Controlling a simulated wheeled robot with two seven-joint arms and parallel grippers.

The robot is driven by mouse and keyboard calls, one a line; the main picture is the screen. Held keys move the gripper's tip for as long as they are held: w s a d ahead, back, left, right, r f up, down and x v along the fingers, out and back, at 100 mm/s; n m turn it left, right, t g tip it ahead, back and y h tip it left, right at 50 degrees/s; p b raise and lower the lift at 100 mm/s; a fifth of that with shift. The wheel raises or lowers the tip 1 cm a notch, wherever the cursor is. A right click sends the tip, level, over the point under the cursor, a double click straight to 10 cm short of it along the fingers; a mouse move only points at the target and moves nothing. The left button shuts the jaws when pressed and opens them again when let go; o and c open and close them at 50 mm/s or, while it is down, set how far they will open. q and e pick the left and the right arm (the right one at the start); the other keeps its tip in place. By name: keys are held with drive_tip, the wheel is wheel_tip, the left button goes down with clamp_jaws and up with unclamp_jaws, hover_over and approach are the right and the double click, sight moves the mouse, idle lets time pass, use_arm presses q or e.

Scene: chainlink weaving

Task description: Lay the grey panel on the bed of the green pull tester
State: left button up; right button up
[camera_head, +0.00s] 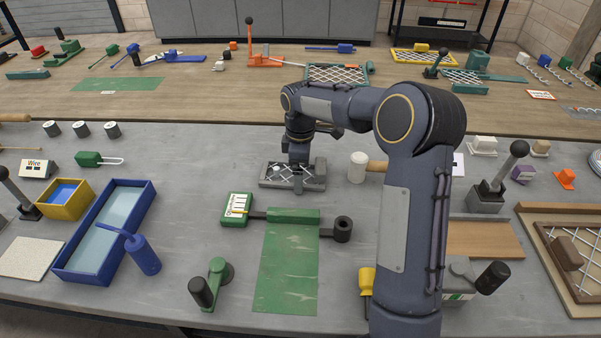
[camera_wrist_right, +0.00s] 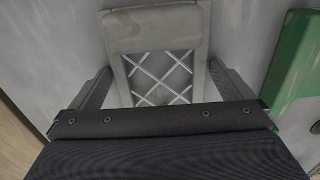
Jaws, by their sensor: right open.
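The grey panel (camera_head: 270,182) is a small grey frame with white crossed wire mesh and a grey block at one end. It lies on the grey bench near the middle of the head view. My right gripper (camera_head: 299,172) is over it from above, partly hiding it. In the right wrist view the panel (camera_wrist_right: 160,78) sits between the two open fingers of my right gripper (camera_wrist_right: 162,88). The green pull tester (camera_head: 292,216) stands nearer than the panel, with a gauge box (camera_head: 236,209), a black knob (camera_head: 343,229) and a flat green bed (camera_head: 287,268). My left gripper is not in view.
A white-headed mallet (camera_head: 357,167) lies just right of the panel. A green clamp-like tool (camera_head: 217,272) stands left of the green bed. A blue tray (camera_head: 75,262) is further left. A green part (camera_wrist_right: 298,62) shows at the right of the wrist view.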

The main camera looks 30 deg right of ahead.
drive_tip(key=c, duration=0.9)
drive_tip(key=shift+o, duration=0.2)
drive_tip(key=shift+r, duration=0.1)
drive_tip(key=shift+r, duration=0.1)
